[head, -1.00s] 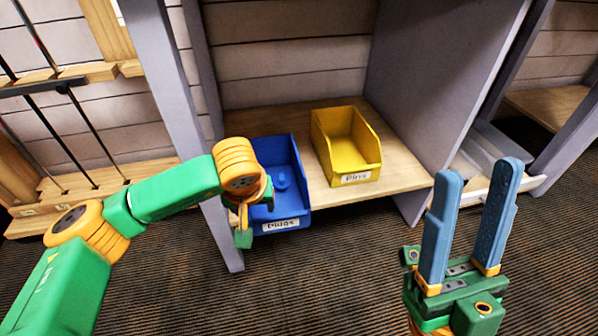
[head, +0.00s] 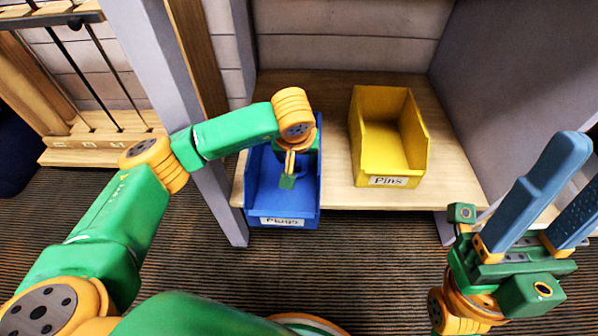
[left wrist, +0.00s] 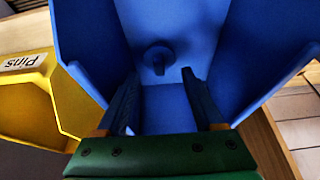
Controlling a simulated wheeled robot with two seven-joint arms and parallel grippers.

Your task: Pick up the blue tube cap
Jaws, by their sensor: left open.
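The blue tube cap (left wrist: 158,57) lies in the blue bin (left wrist: 95,35), a round piece with a raised stub, in the left wrist view. My left gripper (left wrist: 160,78) is open, its two fingers reaching into the bin, with the cap just beyond and between the fingertips. They look apart from it. In the head view my left gripper (head: 290,178) is over the blue bin (head: 266,205) labelled Plugs, and the wrist hides the cap. My right gripper (head: 572,185) is at the lower right, its blue fingers spread and empty, partly cut off by the frame edge.
A yellow bin (head: 398,164) labelled Pins stands right of the blue bin on the wooden shelf (head: 338,192). Grey uprights (head: 160,85) flank the shelf. A rack with rods (head: 100,140) stands at the left. Striped carpet lies in front.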

